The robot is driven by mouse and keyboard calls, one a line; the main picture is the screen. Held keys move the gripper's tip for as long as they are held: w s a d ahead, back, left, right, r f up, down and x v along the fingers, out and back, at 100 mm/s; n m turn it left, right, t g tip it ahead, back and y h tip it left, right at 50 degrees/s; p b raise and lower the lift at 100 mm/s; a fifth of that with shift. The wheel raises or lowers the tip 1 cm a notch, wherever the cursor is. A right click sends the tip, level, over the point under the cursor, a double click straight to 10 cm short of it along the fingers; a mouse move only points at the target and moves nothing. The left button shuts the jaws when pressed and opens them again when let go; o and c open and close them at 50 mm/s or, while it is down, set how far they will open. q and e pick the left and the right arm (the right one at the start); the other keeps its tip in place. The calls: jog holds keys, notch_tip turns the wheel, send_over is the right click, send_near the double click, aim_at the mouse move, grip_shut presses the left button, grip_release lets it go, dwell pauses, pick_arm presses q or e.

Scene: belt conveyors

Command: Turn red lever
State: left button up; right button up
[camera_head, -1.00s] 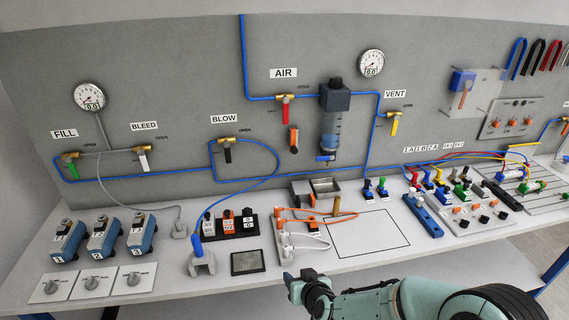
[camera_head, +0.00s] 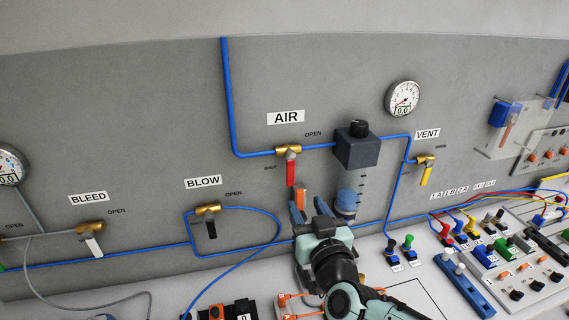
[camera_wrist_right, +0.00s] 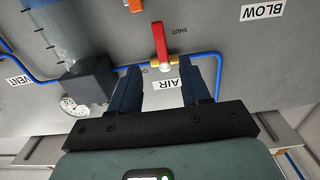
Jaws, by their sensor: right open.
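The red lever (camera_head: 291,172) hangs straight down from a brass valve (camera_head: 288,150) under the AIR label, on the blue pipe. My right gripper (camera_head: 310,215) is below the lever in the head view, in front of the wall, and looks apart from it. In the right wrist view, which shows the wall upside down, the red lever (camera_wrist_right: 160,40) lies ahead between the lines of the two fingers. The right gripper's fingers (camera_wrist_right: 163,82) are open with nothing between them. My left gripper is in no view.
An orange handle (camera_head: 299,197) is on the wall just above my right gripper. The dark filter block (camera_head: 357,146) with its blue bowl stands right of the lever. Blue pipes run along the wall. The BLOW valve (camera_head: 208,210) is at left.

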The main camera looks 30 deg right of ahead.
aim_at(291, 176)
jog(key=p+x, duration=0.2)
jog(key=x, duration=1.1)
jog(key=shift+r, duration=0.1)
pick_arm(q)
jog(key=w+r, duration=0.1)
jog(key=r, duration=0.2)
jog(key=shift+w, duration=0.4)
pick_arm(e)
jog(key=shift+s, duration=0.1)
grip_shut()
